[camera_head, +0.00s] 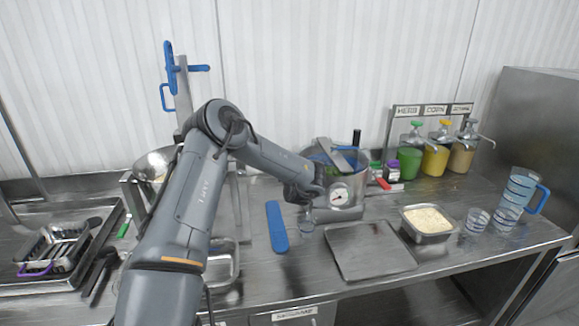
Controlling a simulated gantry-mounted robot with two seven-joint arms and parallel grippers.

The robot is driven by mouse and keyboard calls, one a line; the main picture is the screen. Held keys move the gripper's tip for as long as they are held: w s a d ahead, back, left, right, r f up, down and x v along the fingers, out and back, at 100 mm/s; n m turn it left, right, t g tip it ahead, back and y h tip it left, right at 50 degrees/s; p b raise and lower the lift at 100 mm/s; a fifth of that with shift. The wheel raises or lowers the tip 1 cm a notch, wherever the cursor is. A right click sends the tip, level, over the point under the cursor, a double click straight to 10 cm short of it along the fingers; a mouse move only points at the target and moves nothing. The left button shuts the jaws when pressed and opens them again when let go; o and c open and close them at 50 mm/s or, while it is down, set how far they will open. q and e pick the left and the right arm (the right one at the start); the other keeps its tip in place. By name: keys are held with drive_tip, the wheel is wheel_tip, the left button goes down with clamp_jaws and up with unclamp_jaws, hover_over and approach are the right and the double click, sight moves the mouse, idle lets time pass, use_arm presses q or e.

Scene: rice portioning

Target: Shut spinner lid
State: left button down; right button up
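A metal pot-like unit with a round dial gauge (339,195) stands at the back middle of the counter; it may be the spinner. Blue parts and a tilted grey piece (342,159) show at its top, and I cannot tell whether that piece is the lid. My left arm comes in from the lower left and reaches across to the unit's left side. My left gripper (305,194) is small and dark there, beside the unit. Its fingers are too unclear to tell whether they are open or touching anything. My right gripper is out of view.
A blue flat tool (277,227), a grey tray (370,249) and a metal pan of rice (427,222) lie in front. Sauce dispensers (437,152) stand behind, and a measuring jug (517,190) at right. A blue-handled upright (171,75) and a bowl (156,164) are at left.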

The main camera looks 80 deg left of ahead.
use_arm(q)
drive_tip(key=shift+f, duration=0.25)
drive_tip(key=c, duration=1.6)
unclamp_jaws()
drive_tip(key=o, duration=0.4)
drive_tip(key=shift+a, duration=0.1)
drive_tip(key=shift+r, duration=0.1)
drive_tip(key=shift+d, duration=0.5)
drive_tip(key=d+b, duration=0.5)
drive_tip(key=d, duration=0.5)
